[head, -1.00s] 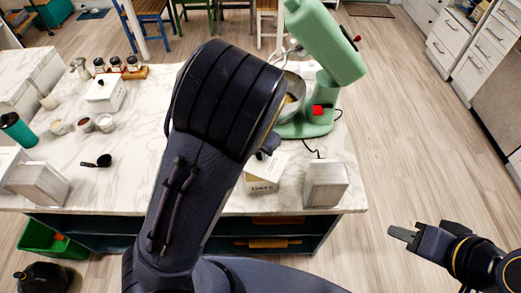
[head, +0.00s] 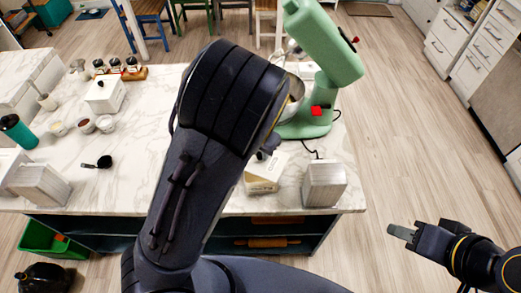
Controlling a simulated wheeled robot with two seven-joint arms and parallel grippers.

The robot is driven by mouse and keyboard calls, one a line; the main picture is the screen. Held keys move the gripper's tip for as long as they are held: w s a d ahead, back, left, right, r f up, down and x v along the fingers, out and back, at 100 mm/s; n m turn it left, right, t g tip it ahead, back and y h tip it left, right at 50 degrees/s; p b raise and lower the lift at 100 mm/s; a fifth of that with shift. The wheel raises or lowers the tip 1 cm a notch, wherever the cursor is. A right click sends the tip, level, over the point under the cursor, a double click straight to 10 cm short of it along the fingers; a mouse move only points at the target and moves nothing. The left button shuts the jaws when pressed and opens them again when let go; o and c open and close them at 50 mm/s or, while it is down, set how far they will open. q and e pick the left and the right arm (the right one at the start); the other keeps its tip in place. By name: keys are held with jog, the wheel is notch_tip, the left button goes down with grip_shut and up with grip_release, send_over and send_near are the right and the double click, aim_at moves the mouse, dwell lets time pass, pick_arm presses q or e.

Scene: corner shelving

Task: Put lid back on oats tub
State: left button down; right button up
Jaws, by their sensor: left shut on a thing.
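The oats tub (head: 261,185), a small cream box with lettering on its front, stands near the front edge of the marble island, partly behind my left arm. A pale flat top, apparently the lid (head: 277,161), shows over the tub; whether it is seated or raised is hidden. My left gripper (head: 267,148) is mostly hidden behind my own forearm; only a dark bit shows just above the tub, and it is shut on what seems to be the lid. My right gripper (head: 401,232) is over the floor right of the island, away from the tub, with nothing visible in it.
A green stand mixer (head: 325,60) with a metal bowl stands behind the tub. A white-grey block (head: 323,184) is to the tub's right. A white canister with a black knob (head: 104,96), small bowls and a black scoop (head: 103,162) are at left.

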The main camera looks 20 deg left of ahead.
pick_arm(q)
jog(key=shift+p, duration=0.35)
jog(key=shift+f, duration=0.15)
dwell(1.2)
jog(key=shift+p, duration=0.6)
dwell(0.5)
jog(key=c, duration=0.7)
grip_release()
notch_tip(320, 180, up, 5)
jog(key=p, duration=0.5)
jog(key=shift+f, duration=0.15)
jog(key=shift+r, duration=1.15)
